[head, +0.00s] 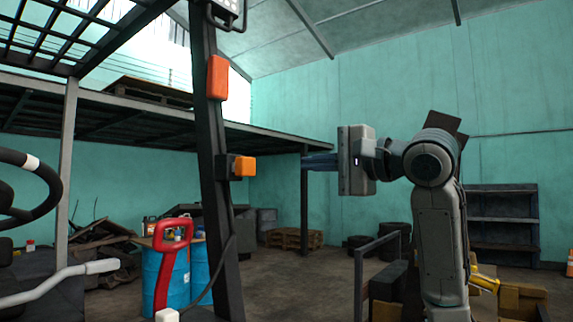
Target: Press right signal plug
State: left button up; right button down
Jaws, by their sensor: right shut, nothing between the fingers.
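A dark forklift post (213,190) rises left of centre. A small orange signal lamp (245,166) with a dark block (225,167) behind it is fixed to the post at mid-height. I cannot tell which part is the right signal plug. A larger orange lamp (217,77) sits higher on the same post. My right gripper (307,161) is shut and empty, pointing left toward the small lamp. In the picture a gap lies between its fingertips and the lamp. My left gripper is not in view.
A steering wheel (48,200), a grey lever (62,284) and a red handle (165,262) are at the lower left. Blue drums (200,275) stand behind the post. A dark railing (359,285) is below my right arm. Shelves (503,217) stand at the back right.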

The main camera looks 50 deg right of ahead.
jog(key=p, duration=0.5)
send_near(250, 167)
jog(key=w, duration=0.5)
jog(key=shift+w+a+r, duration=0.15)
jog(key=shift+a, duration=0.2)
jog(key=shift+w+p, duration=0.5)
jog(key=shift+w, duration=0.25)
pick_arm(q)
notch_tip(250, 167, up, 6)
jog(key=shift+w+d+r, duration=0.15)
